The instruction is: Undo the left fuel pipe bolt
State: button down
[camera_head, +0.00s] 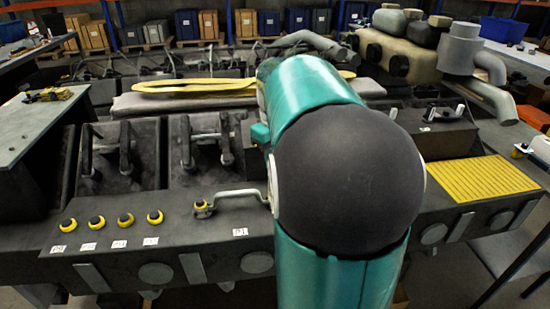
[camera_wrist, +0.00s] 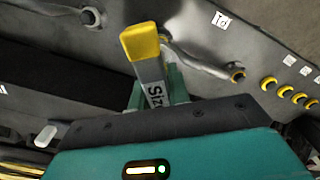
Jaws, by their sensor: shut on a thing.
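The fuel pipe (camera_head: 240,192) is a bent grey pipe on the dark engine side. Its left bolt (camera_head: 202,207) sits at the pipe's left end, with a yellow ring. In the wrist view the pipe (camera_wrist: 195,62) runs from behind the tool to a ringed bolt end (camera_wrist: 237,74) at right. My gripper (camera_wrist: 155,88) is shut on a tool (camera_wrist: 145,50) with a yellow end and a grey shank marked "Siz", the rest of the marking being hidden. The yellow end appears apart from the ringed bolt. In the head view my arm hides the gripper and the pipe's right end.
Several yellow-ringed round fittings (camera_head: 125,220) line the engine side left of the pipe, with white labels below. A yellow grated panel (camera_head: 470,190) lies at right. A workbench (camera_head: 35,115) stands at left. A grey pipe end (camera_wrist: 92,17) juts out at the wrist view's upper left.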

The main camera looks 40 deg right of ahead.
jog(key=m, duration=0.6)
jog(key=shift+m, duration=0.4)
jog(key=m, duration=0.6)
jog(key=shift+w+a+m, duration=0.1)
jog(key=shift+m, duration=0.3)
jog(key=m, duration=0.5)
jog(key=shift+m, duration=0.3)
jog(key=m, duration=0.5)
jog(key=shift+m, duration=0.4)
